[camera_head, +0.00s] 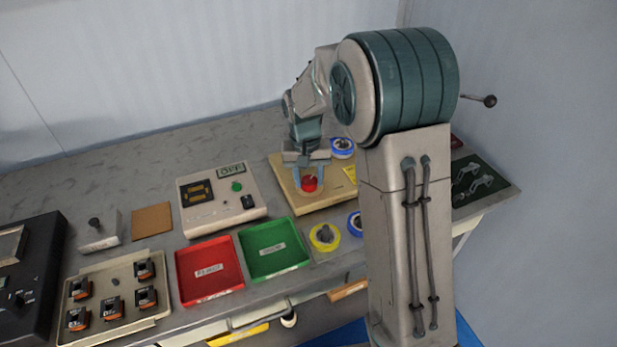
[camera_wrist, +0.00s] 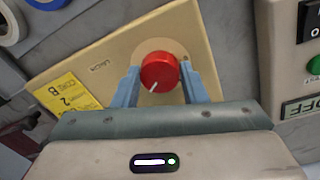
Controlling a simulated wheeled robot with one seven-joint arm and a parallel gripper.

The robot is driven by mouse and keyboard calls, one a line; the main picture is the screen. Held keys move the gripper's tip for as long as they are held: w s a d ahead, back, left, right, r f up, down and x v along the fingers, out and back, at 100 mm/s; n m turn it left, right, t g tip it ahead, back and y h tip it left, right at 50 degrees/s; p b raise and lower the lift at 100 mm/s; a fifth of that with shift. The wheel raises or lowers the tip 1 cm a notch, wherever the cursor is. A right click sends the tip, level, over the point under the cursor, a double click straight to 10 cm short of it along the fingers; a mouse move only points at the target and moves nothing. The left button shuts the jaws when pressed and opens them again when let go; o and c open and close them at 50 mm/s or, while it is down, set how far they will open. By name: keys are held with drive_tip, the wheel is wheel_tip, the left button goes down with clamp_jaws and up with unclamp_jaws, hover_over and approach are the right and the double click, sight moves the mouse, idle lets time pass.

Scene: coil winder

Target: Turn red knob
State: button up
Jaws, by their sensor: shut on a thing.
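The red knob (camera_wrist: 160,72) has a white pointer line and sits on a tan panel (camera_wrist: 108,58) in the wrist view. The pointer line points toward the lower left of that picture. My gripper (camera_wrist: 165,84) has one finger on each side of the knob and is shut on it. In the head view the red knob (camera_head: 310,184) shows under my gripper (camera_head: 309,178), on the tan panel (camera_head: 290,197). A yellow label (camera_wrist: 68,96) lies on the panel beside the knob.
A tester box (camera_head: 220,197) with a green button stands left of the panel. Red (camera_head: 209,270) and green (camera_head: 273,249) trays lie in front. Blue (camera_head: 343,147) and yellow (camera_head: 324,237) tape rolls lie near the panel. A tray (camera_head: 115,297) holds several small coils.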

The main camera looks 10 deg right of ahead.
sight(306, 179)
drive_tip(key=m, duration=0.3)
drive_tip(key=shift+m, duration=0.3)
drive_tip(key=shift+w+a+m, duration=0.1)
drive_tip(key=shift+m, duration=1.7)
drive_tip(key=o, duration=1)
drive_tip(key=shift+c, duration=0.2)
wheel_tip(306, 179, up, 14)
drive_tip(key=shift+w+a+p, duration=0.25)
drive_tip(key=shift+a+p, duration=0.05)
drive_tip(key=shift+p, duration=0.15)
